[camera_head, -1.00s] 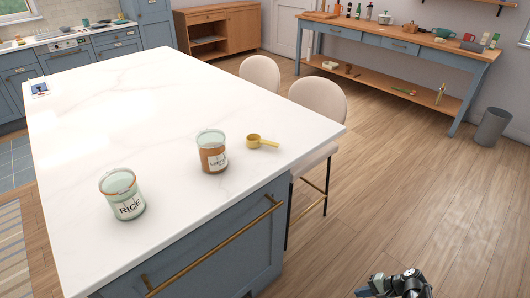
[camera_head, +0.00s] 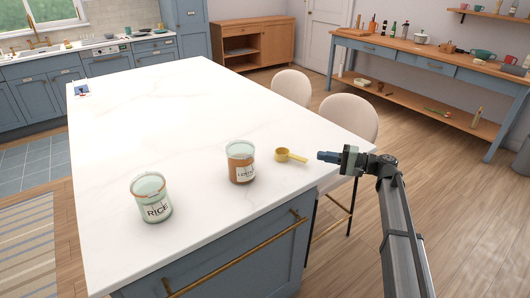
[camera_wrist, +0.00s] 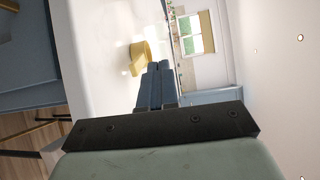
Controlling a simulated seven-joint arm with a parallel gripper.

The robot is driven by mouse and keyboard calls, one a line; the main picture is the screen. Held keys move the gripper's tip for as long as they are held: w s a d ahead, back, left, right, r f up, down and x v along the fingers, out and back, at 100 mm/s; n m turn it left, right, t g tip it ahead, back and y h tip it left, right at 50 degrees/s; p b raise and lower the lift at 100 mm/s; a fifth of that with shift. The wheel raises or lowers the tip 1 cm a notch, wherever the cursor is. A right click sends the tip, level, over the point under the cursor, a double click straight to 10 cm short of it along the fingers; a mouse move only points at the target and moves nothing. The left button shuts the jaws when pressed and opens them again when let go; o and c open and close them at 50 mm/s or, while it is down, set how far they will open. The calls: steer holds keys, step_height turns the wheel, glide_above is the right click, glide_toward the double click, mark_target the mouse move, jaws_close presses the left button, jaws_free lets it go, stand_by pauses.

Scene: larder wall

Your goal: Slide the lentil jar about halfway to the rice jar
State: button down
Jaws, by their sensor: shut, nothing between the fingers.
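The lentil jar (camera_head: 241,163) stands upright on the white island top, a clear-lidded jar with brown contents and a white label. The rice jar (camera_head: 151,198) stands upright to its left and nearer the front edge, with a clear gap between them. My gripper (camera_head: 323,156) is shut and empty, to the right of the lentil jar near the island's right edge. Its closed fingers (camera_wrist: 155,86) also show in the wrist view, pointing over the island top. The lentil jar cannot be made out for sure in the wrist view.
A yellow measuring scoop (camera_head: 290,156) lies between my gripper and the lentil jar; it shows in the wrist view (camera_wrist: 147,54) just beyond the fingers. Two pale stools (camera_head: 349,118) stand along the island's right side. The marble top (camera_head: 170,110) behind the jars is mostly bare.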

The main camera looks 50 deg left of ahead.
mark_target(241, 164)
steer(key=s+a, duration=0.1)
steer(key=s, duration=0.1)
steer(key=s+a+r+n+g, duration=0.1)
steer(key=s+a, duration=0.1)
steer(key=s+a+r+n+g+h, duration=0.1)
steer(key=s, duration=0.1)
steer(key=shift+s+a+r, duration=0.1)
steer(key=shift+a, duration=0.25)
steer(key=x, duration=1)
steer(key=shift+s+d, duration=0.1)
steer(key=shift+d, duration=0.05)
steer(key=s, duration=0.3)
steer(key=shift+s, duration=0.5)
steer(key=s, duration=1.5)
steer(key=shift+s+a, duration=0.25)
steer(key=shift+a, duration=0.05)
